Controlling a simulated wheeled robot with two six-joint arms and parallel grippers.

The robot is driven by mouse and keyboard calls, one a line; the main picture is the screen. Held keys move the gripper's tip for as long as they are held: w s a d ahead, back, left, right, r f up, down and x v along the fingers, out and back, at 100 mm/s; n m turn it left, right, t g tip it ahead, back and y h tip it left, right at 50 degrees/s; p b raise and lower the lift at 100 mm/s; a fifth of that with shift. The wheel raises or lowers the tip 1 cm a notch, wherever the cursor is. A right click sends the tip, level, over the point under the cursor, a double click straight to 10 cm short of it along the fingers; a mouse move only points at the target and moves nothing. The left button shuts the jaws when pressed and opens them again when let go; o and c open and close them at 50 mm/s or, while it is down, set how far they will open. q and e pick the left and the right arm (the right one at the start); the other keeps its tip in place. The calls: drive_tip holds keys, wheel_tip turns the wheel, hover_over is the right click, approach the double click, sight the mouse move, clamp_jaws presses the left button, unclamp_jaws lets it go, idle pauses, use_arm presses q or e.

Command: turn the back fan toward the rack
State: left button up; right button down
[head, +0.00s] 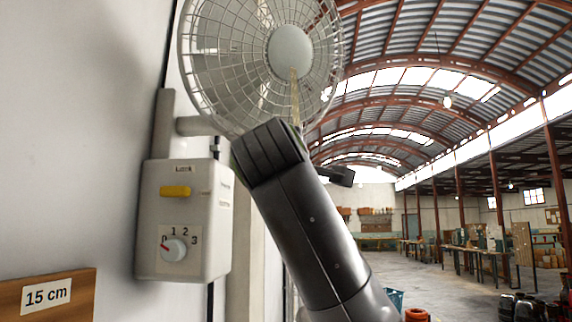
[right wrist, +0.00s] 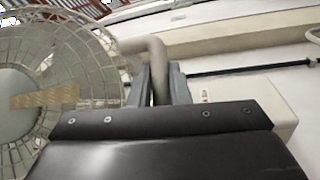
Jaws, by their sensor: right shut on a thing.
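A wall fan (head: 290,50) with a round wire cage and pale hub fills the top of the head view. A ribbon (head: 295,98) hangs at its hub. The fan's grey tube (head: 195,125) runs to a wall bracket. The cage also shows at left in the right wrist view (right wrist: 78,45). My right gripper (right wrist: 160,82) is shut on the grey tube (right wrist: 158,62), one finger on each side. In the head view my right arm hides the fingertips. My left gripper is not in view. I cannot make out the rack.
Below the bracket is a control box (head: 210,220) with a yellow lock lever (head: 176,191) and a dial (head: 173,250) pointing near 0. A wooden board (head: 45,295) with a 15 cm label is at lower left. The hall to the right is open.

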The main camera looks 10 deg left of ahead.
drive_tip(key=shift+f, duration=0.1)
drive_tip(key=c, duration=1.4)
unclamp_jaws()
drive_tip(key=shift+w, duration=0.15)
drive_tip(key=shift+o, duration=0.2)
drive_tip(key=shift+s+d, duration=0.1)
drive_tip(key=shift+s, duration=0.15)
drive_tip(key=s+d+b, duration=0.1)
drive_tip(key=s+b, duration=0.3)
drive_tip(key=s, duration=0.3)
drive_tip(key=shift+f, duration=0.45)
drive_tip(key=shift+w, duration=0.1)
